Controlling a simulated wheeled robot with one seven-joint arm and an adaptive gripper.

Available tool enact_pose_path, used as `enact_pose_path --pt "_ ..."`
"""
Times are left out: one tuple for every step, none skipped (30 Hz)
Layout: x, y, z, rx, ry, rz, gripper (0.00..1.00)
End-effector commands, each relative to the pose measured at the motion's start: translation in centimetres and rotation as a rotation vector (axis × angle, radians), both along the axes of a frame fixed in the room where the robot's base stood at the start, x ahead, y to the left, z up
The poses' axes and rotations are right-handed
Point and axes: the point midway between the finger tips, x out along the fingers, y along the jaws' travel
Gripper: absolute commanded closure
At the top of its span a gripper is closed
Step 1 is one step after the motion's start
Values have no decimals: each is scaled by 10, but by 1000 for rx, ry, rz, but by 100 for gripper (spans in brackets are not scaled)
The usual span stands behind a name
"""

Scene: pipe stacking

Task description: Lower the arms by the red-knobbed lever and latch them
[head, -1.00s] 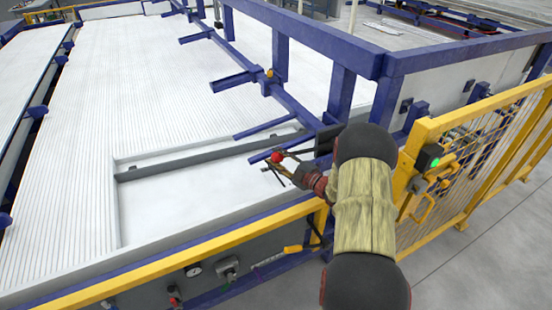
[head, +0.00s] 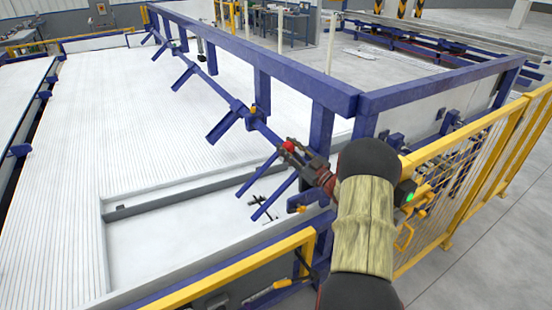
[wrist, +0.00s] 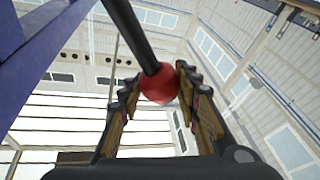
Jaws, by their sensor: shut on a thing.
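The red knob (head: 288,147) sits at the end of a black lever and also shows in the wrist view (wrist: 158,85). My gripper (wrist: 158,92) is shut on the knob, with a toothed finger on either side; the black lever rod (wrist: 133,35) runs up from it. In the head view my gripper (head: 294,150) is beside the long blue shaft (head: 205,70). Several blue arms (head: 226,124) stick out from this shaft and slope down to the left over the white bed. The two nearest arms (head: 258,176) slope steeply. I cannot make out a latch clearly.
A thick blue frame beam (head: 240,62) and its posts (head: 321,135) stand behind the shaft. A yellow mesh fence (head: 470,170) is at the right. A yellow rail (head: 220,272) runs along the front. The ribbed bed (head: 120,120) is clear.

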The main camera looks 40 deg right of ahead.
Motion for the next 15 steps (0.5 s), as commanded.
enact_pose_path --pt "-2 -9 7 31 -7 -3 100" --pt "-3 -13 9 51 -11 -3 100" --pt "-5 -19 13 76 -17 -3 100" --pt "-6 -24 15 93 -22 -4 100" --pt "-7 -27 18 108 -26 -4 100" --pt "-8 -32 20 128 -31 -4 100" --pt "-9 -35 22 141 -33 -4 100" --pt "-9 -38 23 154 -36 -3 100" --pt "-10 -42 24 170 -40 -3 100" --pt "-11 -44 25 180 -42 -3 100" --pt "-11 -46 26 189 -43 -2 100" --pt "-12 -49 27 199 -46 -2 100" --pt "-12 -50 28 205 -47 -2 100" --pt "-13 -52 28 210 -49 -3 100" --pt "-13 -53 29 217 -50 -3 100"
